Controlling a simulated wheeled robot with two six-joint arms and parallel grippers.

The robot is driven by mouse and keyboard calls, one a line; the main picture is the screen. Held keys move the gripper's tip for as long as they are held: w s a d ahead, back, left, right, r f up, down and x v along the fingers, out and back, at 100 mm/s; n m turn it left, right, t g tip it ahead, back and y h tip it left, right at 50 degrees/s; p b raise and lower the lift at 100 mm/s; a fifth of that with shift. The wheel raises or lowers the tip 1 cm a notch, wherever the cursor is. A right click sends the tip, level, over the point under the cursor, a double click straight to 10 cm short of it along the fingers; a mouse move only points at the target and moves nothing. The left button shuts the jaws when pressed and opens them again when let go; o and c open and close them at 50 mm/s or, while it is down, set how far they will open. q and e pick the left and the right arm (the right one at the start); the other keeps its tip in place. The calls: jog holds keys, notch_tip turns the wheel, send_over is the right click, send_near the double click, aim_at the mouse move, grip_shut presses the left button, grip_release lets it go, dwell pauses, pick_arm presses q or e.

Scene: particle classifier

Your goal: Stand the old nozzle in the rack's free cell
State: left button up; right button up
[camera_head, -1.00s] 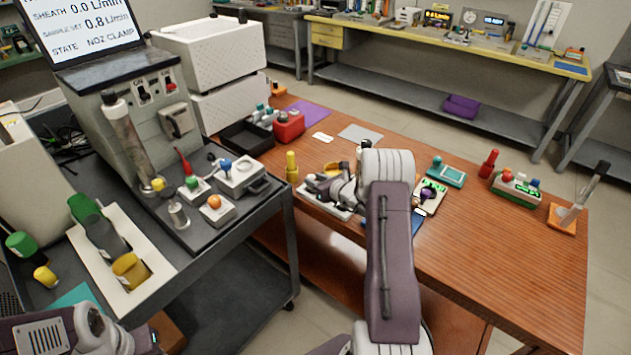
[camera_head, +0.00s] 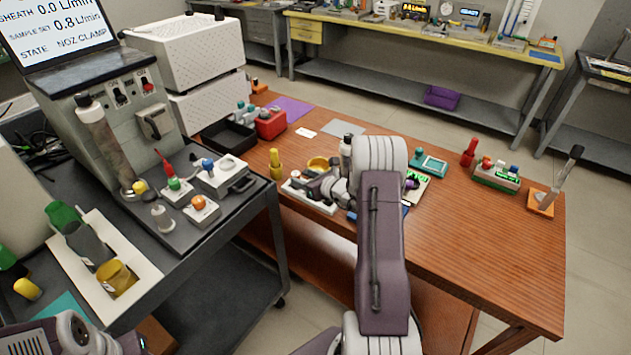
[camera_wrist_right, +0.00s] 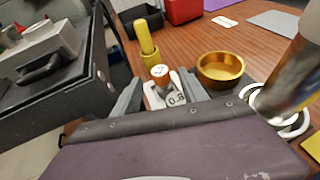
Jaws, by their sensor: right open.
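My right gripper (camera_head: 304,183) is low over a small white holder (camera_head: 316,205) near the wooden bench's left end. In the right wrist view its two grey fingers (camera_wrist_right: 160,92) are open. Between them shows a small piece with an orange-and-white top (camera_wrist_right: 160,71), beside a white label reading 0.8 (camera_wrist_right: 177,99). It looks like a nozzle standing in the holder, but I cannot tell whether it is the old one. Contact with the fingers is unclear. The gripper hides most of the holder, so its cells cannot be made out. My left gripper's fingers are out of view.
A yellow post (camera_head: 276,165) stands left of the holder, and a gold dish (camera_wrist_right: 220,68) behind it. A dark-capped bottle (camera_head: 346,150) is close on the right. A green-and-white rack (camera_head: 497,178) stands further right. The bench's front middle is clear.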

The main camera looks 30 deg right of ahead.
jog(key=a+v, duration=0.1)
jog(key=v, duration=0.8)
jog(key=s+a+f+n+g+y, duration=0.1)
jog(key=s+a+n+g+y, duration=0.25)
jog(key=a+n, duration=0.45)
jog(key=s+a+f+n+g+y, duration=0.1)
jog(key=s+a+n+g+y, duration=0.3)
jog(key=a, duration=0.7)
jog(key=s+n+g+h, duration=0.5)
jog(key=s+n+h, duration=0.3)
jog(key=s+n, duration=0.6)
jog(key=a+n, duration=0.1)
jog(key=n, duration=0.7)
jog(key=shift+f+n+h, duration=0.3)
jog(key=shift+h, duration=0.05)
